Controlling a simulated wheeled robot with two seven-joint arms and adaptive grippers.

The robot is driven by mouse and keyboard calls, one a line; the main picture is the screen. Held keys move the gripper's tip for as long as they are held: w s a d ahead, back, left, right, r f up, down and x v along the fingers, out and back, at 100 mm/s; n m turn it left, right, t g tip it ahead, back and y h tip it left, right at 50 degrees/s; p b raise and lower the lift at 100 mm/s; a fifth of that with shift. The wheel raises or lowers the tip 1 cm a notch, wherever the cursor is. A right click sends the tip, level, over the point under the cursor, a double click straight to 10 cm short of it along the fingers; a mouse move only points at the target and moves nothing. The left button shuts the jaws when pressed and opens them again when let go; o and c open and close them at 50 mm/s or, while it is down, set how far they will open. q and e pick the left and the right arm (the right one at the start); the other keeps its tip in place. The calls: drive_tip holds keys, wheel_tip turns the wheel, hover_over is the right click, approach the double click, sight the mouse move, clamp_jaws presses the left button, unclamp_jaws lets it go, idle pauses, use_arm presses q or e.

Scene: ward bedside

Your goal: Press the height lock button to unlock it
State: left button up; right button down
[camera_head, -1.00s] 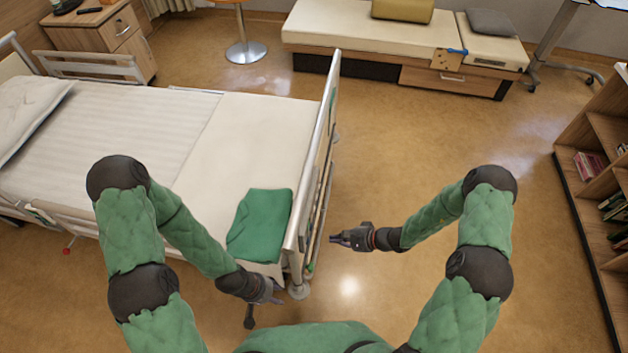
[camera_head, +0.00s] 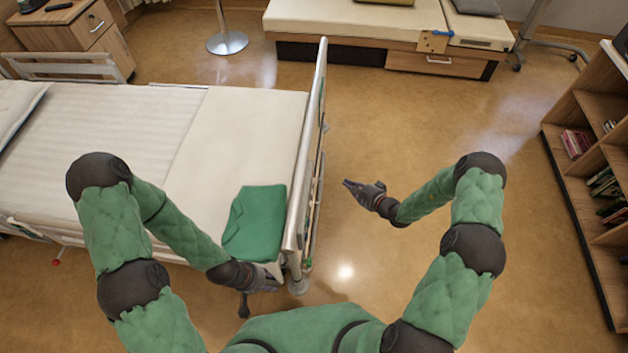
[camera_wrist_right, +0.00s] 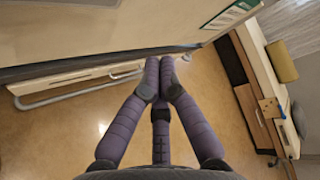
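The bed's footboard (camera_head: 305,150) stands upright at the right end of the bed in the head view. Its outer panel (camera_wrist_right: 105,30) fills the upper left of the right wrist view, with a green-and-white label (camera_wrist_right: 230,14) near its end. I cannot make out a height lock button in either view. My right gripper (camera_head: 347,184) is outside the footboard, apart from it in the head view, pointing towards it. In the wrist view its fingers (camera_wrist_right: 160,66) are together and empty. My left gripper (camera_head: 272,281) is low by the bed's near foot corner; its fingers are too small to read.
A folded green cloth (camera_head: 256,223) lies on the bed (camera_head: 245,135). A grey rail (camera_wrist_right: 75,92) runs below the panel. A bench (camera_head: 350,20) stands at the back, and a bookshelf (camera_head: 590,130) at the right. The floor between footboard and shelf is clear.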

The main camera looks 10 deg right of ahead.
drive_tip(key=shift+a, duration=0.15)
drive_tip(key=w+a, duration=0.2)
drive_tip(key=a, duration=0.6)
drive_tip(key=shift+w, duration=0.2)
drive_tip(key=shift+a, duration=0.2)
idle(1.2)
drive_tip(key=shift+w+a, duration=0.1)
drive_tip(key=shift+a, duration=0.25)
drive_tip(key=shift+w+a, duration=0.1)
drive_tip(key=shift+a, duration=0.25)
idle(0.7)
drive_tip(key=shift+d+p, duration=0.1)
drive_tip(key=shift+p, duration=0.2)
drive_tip(key=shift+s+d, duration=0.2)
drive_tip(key=shift+d, duration=0.5)
drive_tip(key=shift+s+d, duration=0.25)
drive_tip(key=shift+d, duration=0.55)
drive_tip(key=shift+s+d, duration=0.2)
drive_tip(key=shift+d, duration=0.6)
drive_tip(key=shift+s+d, duration=0.25)
drive_tip(key=shift+d, duration=0.55)
